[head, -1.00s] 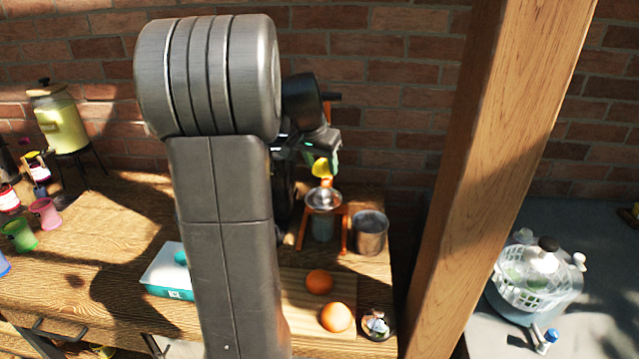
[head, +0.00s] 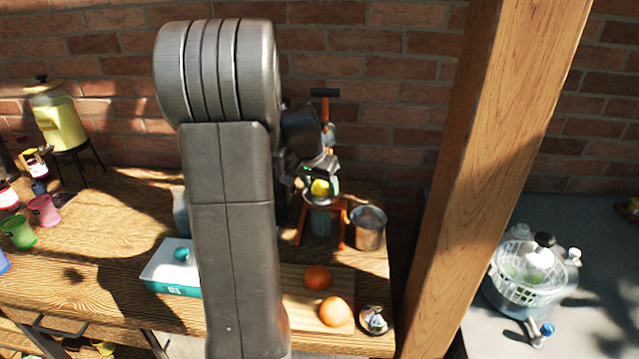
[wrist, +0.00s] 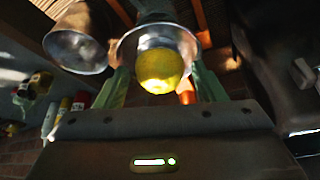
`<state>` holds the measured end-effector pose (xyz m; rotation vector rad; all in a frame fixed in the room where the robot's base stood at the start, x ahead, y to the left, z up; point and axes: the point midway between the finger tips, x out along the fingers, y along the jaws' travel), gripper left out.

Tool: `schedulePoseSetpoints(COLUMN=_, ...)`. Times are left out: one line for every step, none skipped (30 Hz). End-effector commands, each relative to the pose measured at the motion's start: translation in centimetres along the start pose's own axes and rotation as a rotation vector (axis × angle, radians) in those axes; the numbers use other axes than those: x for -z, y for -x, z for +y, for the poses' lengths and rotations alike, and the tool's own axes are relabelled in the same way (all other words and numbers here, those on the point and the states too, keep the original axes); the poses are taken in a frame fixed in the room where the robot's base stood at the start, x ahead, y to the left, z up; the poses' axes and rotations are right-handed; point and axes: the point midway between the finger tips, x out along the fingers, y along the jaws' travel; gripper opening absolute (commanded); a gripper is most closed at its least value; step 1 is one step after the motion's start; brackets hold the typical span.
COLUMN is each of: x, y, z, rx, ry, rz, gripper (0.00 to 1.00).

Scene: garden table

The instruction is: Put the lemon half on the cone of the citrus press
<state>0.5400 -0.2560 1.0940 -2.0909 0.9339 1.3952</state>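The yellow lemon half (head: 320,187) is low over the bowl of the citrus press, with its rounded skin side toward the wrist camera (wrist: 160,70). The press has orange legs (head: 342,228) and a metal bowl (wrist: 127,47), which surrounds the lemon half in the wrist view. The cone is hidden beneath the lemon half. My gripper (wrist: 160,66) is at the bowl, its green fingers on either side of the lemon half. A narrow gap shows on each side, so the gripper looks open.
A metal cup (head: 368,228) stands close to the right of the press. Two oranges (head: 317,277) (head: 336,311) lie on a wooden board in front. A white and teal box (head: 172,268) is at the left. A wooden post (head: 490,170) rises to the right; a brick wall is behind.

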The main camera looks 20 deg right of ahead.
Motion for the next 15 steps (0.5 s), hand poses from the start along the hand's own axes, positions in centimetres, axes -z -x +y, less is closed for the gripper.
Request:
schedulePoseSetpoints(x=0.0, y=0.0, z=0.0, rx=0.0, ry=0.0, rz=0.0, gripper=0.7)
schedulePoseSetpoints(x=0.0, y=0.0, z=0.0, rx=0.0, ry=0.0, rz=0.0, gripper=0.7)
schedulePoseSetpoints(x=0.0, y=0.0, z=0.0, rx=0.0, ry=0.0, rz=0.0, gripper=0.7)
schedulePoseSetpoints(x=0.0, y=0.0, z=0.0, rx=0.0, ry=0.0, rz=0.0, gripper=0.7)
schedulePoseSetpoints(x=0.0, y=0.0, z=0.0, rx=0.0, ry=0.0, rz=0.0, gripper=0.7)
schedulePoseSetpoints(x=0.0, y=0.0, z=0.0, rx=0.0, ry=0.0, rz=0.0, gripper=0.7)
schedulePoseSetpoints(x=0.0, y=0.0, z=0.0, rx=0.0, ry=0.0, rz=0.0, gripper=0.7)
schedulePoseSetpoints(x=0.0, y=0.1, z=0.0, rx=0.0, ry=0.0, rz=0.0, gripper=0.7)
schedulePoseSetpoints(x=0.1, y=0.1, z=0.0, rx=0.0, ry=0.0, rz=0.0, gripper=0.7)
schedulePoseSetpoints(x=0.1, y=0.2, z=0.0, rx=0.0, ry=0.0, rz=0.0, gripper=0.7)
schedulePoseSetpoints(x=0.1, y=0.3, z=0.0, rx=0.0, ry=0.0, rz=0.0, gripper=0.7)
schedulePoseSetpoints(x=0.2, y=0.5, z=0.0, rx=0.0, ry=0.0, rz=0.001, gripper=0.7)
schedulePoseSetpoints(x=0.2, y=0.8, z=0.0, rx=0.002, ry=0.0, rz=0.002, gripper=0.7)
schedulePoseSetpoints(x=0.2, y=1.1, z=-0.1, rx=0.002, ry=0.0, rz=0.003, gripper=0.7)
schedulePoseSetpoints(x=0.2, y=1.8, z=-0.1, rx=0.002, ry=-0.001, rz=0.003, gripper=0.7)
